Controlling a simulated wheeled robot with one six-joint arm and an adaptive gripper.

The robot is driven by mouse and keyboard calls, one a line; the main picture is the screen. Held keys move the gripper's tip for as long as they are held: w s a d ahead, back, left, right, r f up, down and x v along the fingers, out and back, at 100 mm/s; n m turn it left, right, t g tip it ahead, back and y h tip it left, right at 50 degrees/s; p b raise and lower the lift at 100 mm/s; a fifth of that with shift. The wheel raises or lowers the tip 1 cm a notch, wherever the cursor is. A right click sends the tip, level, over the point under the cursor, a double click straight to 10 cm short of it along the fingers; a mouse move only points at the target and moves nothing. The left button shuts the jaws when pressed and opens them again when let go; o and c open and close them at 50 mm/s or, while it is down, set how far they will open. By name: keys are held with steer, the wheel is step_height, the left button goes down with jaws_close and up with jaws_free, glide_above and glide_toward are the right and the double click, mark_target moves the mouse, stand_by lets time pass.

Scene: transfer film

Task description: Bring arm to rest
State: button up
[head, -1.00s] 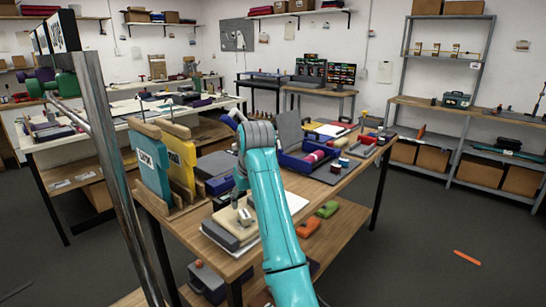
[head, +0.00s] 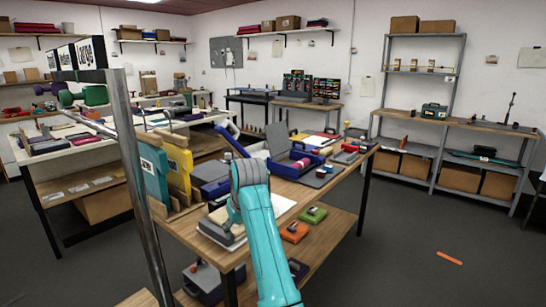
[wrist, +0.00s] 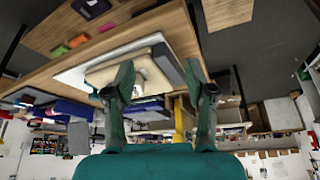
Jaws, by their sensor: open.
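My teal arm (head: 265,245) reaches forward from the bottom of the head view, with its grey wrist over the front part of the wooden workbench (head: 180,232). In the wrist view my gripper (wrist: 160,82) has its two dark fingers spread wide. The picture there is upside down, with the bench at the top. A beige block (wrist: 112,70) on a stack of flat things lies beyond the fingers, partly covered by the left one. I see nothing held. In the head view the fingers are largely hidden behind the wrist.
A yellow board (head: 179,165) and a teal board (head: 155,175) stand upright in wooden holders left of my wrist. A blue open case (head: 290,165) sits behind it. A metal post (head: 140,190) rises at the left. An orange bar (head: 450,257) lies on open floor at the right.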

steer(key=s+d+f+t, duration=0.1)
steer(key=s+d+f, duration=0.15)
steer(key=f, duration=0.55)
steer(key=s+d+f+m+t, duration=0.1)
steer(key=d+f, duration=0.2)
steer(key=f, duration=0.5)
steer(key=s+d+f, duration=0.2)
steer(key=d+f, duration=0.1)
steer(key=f, duration=0.5)
steer(key=s+d+f+m+t, duration=0.1)
steer(key=s+d+f+t, duration=0.1)
steer(key=s+d+f, duration=0.45)
steer(key=s+d+f+m+t, duration=0.1)
steer(key=s+d+f, duration=0.2)
steer(key=s+f, duration=0.7)
steer(key=s+d+r+m+t+h, duration=0.15)
steer(key=s+d, duration=0.25)
steer(key=s, duration=0.8)
steer(key=s+d+r+t+y, duration=0.1)
steer(key=s+d+r, duration=0.2)
steer(key=s, duration=0.9)
steer(key=s+d+r+m+t+h, duration=0.1)
steer(key=s+d+r+t, duration=0.2)
steer(key=s+r, duration=1.5)
steer(key=shift+s+h, duration=0.15)
steer(key=shift+h, duration=0.2)
